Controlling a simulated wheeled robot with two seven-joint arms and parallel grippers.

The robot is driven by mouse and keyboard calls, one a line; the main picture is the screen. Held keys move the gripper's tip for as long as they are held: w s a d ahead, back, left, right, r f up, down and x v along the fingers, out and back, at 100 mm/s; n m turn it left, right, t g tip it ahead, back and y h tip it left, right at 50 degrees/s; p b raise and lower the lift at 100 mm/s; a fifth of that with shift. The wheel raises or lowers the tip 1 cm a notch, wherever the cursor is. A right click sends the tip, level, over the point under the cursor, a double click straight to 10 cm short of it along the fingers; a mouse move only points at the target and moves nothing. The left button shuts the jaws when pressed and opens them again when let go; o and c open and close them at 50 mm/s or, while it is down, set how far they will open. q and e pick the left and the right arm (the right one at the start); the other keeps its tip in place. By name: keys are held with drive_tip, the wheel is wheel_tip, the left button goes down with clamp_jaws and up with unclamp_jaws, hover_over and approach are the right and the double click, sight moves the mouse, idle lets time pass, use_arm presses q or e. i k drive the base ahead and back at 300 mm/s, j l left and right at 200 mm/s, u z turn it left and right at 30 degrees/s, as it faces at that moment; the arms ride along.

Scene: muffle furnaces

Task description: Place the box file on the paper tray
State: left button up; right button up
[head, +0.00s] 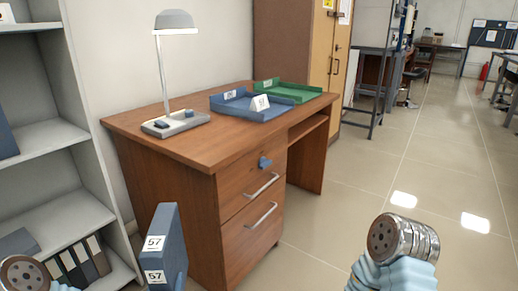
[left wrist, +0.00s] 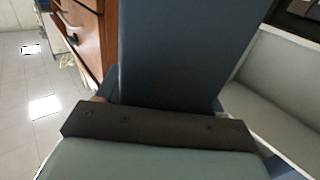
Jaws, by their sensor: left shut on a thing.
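A slim blue box file (head: 176,245) with two white "57" labels stands roughly upright at the bottom of the head view, in front of the desk's left side. In the left wrist view the box file (left wrist: 170,55) rises from my left gripper (left wrist: 158,118), which is shut on it. The fingertips are hidden in the head view. A blue paper tray (head: 238,110) with a white "57" card lies on the desk and looks empty. A green tray (head: 296,91) lies behind it to the right. My right gripper is out of view; only part of that arm shows.
The wooden desk (head: 190,160) carries a grey lamp (head: 176,122) at its left. Its drawers have metal handles and a blue key-like piece (head: 265,162). A grey shelf (head: 60,215) with binders stands close on the left. The floor at right is clear.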

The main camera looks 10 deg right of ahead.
sight(288, 89)
drive_tip(key=i+l+z, duration=0.15)
drive_tip(key=l+z, duration=0.25)
drive_tip(key=i+l+z, duration=0.2)
drive_tip(key=z, duration=0.25)
drive_tip(key=i+l+z, duration=0.2)
drive_tip(key=z, duration=0.2)
drive_tip(key=i+l+z, duration=0.15)
drive_tip(key=z, duration=0.3)
drive_tip(key=i+z, duration=0.3)
drive_tip(key=i, duration=0.65)
drive_tip(key=i+u, duration=0.4)
drive_tip(key=i+l+u, duration=0.2)
drive_tip(key=u, duration=0.15)
drive_tip(key=i+l+u, duration=0.15)
drive_tip(key=u, duration=0.25)
drive_tip(key=i+l+u, duration=0.25)
drive_tip(key=u, duration=0.2)
drive_tip(key=i+l+u, duration=0.2)
drive_tip(key=u, duration=0.2)
drive_tip(key=i+l+u, duration=0.1)
drive_tip(key=l+u, duration=0.35)
